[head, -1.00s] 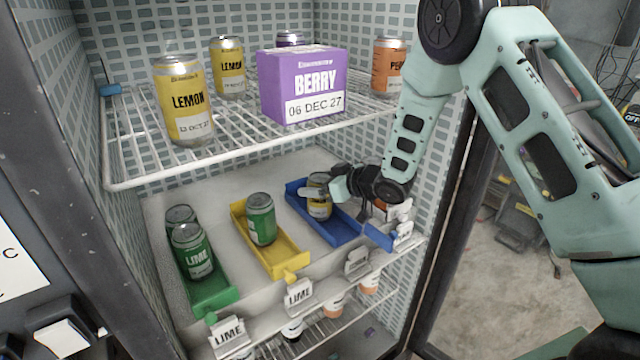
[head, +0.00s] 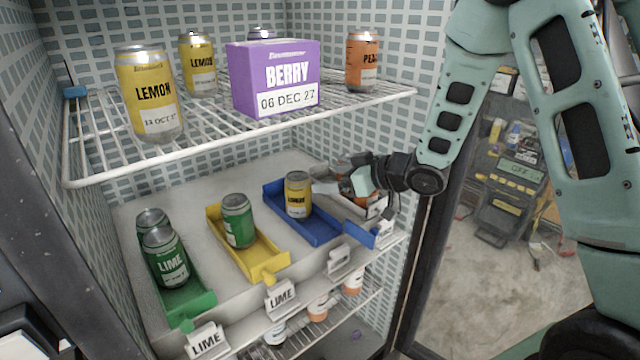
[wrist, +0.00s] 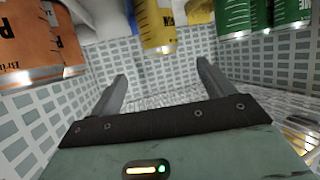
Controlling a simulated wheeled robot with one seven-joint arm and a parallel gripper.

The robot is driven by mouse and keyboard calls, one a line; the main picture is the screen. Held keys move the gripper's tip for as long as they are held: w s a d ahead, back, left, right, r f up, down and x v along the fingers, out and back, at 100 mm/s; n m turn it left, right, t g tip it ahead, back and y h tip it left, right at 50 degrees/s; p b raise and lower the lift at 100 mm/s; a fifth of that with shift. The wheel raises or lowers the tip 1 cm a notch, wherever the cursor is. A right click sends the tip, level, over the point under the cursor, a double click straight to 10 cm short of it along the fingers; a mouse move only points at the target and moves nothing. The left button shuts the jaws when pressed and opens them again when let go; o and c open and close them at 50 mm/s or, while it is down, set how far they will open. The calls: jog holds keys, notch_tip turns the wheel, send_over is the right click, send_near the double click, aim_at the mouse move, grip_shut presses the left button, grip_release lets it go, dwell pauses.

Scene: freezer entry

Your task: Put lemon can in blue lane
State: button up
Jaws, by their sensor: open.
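A yellow lemon can (head: 298,195) stands upright in the blue lane (head: 318,232), toward its back half in the head view. My gripper (head: 334,186) is just right of this can, apart from it as far as I can see. In the wrist view my gripper (wrist: 162,82) has its two fingers spread with nothing between them. A yellow can (wrist: 155,24) shows at the top of that view, beyond the fingers. Two more lemon cans, a front one (head: 149,95) and a back one (head: 197,64), stand on the upper wire shelf.
The yellow lane (head: 262,262) holds a green can (head: 238,220); the green lane (head: 190,304) holds two. Orange cans (wrist: 30,42) are close by in the wrist view. A purple berry box (head: 275,80) and a peach can (head: 361,60) stand on the wire shelf (head: 225,124) above.

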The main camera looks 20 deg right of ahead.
jog(key=s+a+g+h, duration=0.2)
jog(key=s+a, duration=0.2)
jog(key=s, duration=0.3)
jog(key=s+a+r+g+h, duration=0.1)
jog(key=s+a+g+h, duration=0.2)
jog(key=s, duration=0.4)
jog(key=s+a+g+h, duration=0.1)
jog(key=s+a+g, duration=0.1)
jog(key=s+a, duration=0.4)
jog(key=s+r+g+h, duration=0.1)
jog(key=s+g, duration=0.3)
jog(key=s, duration=1)
jog(key=shift+s+d+n, duration=0.25)
jog(key=shift+d+n, duration=0.05)
